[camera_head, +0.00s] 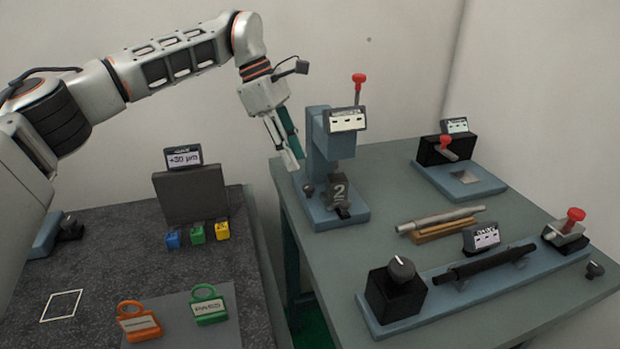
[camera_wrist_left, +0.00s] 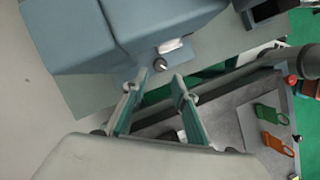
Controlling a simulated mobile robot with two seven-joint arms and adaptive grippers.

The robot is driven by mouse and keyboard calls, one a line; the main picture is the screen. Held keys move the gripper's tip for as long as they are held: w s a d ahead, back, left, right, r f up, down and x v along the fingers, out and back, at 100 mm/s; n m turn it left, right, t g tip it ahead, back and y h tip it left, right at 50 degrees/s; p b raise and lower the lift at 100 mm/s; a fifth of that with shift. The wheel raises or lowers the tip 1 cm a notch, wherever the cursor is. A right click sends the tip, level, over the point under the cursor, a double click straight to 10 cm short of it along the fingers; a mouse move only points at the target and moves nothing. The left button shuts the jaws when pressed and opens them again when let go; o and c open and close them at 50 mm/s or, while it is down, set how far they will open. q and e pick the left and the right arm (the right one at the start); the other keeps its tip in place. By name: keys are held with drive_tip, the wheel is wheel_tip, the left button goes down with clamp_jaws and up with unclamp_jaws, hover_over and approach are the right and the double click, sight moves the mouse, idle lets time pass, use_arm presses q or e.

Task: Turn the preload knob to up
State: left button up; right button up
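A small dark knob (camera_head: 308,190) sits at the left front side of the blue press (camera_head: 318,150) on the green-grey table. It also shows in the left wrist view (camera_wrist_left: 160,65), with a pale mark on it. A larger knob with a pale pointer (camera_head: 402,268) sits on a black block of the long blue fixture. I cannot read which knob is labelled preload. My left gripper (camera_head: 294,160) points down beside the press. In the left wrist view its green-lined fingers (camera_wrist_left: 162,82) are apart with nothing between them, and the small knob lies just beyond their tips. My right gripper is not in view.
The press has a red-topped lever (camera_head: 358,78) and a block marked 2 (camera_head: 339,190). A grey rod (camera_head: 440,220) lies on a wooden rest. A black fixture (camera_head: 450,150) stands at the back right. The dark left table holds orange (camera_head: 138,320) and green (camera_head: 209,305) tags.

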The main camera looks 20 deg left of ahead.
sight(308, 186)
use_arm(q)
drive_tip(key=x, duration=0.7)
drive_tip(key=shift+b, duration=0.35)
drive_tip(key=shift+r, duration=0.1)
clamp_jaws()
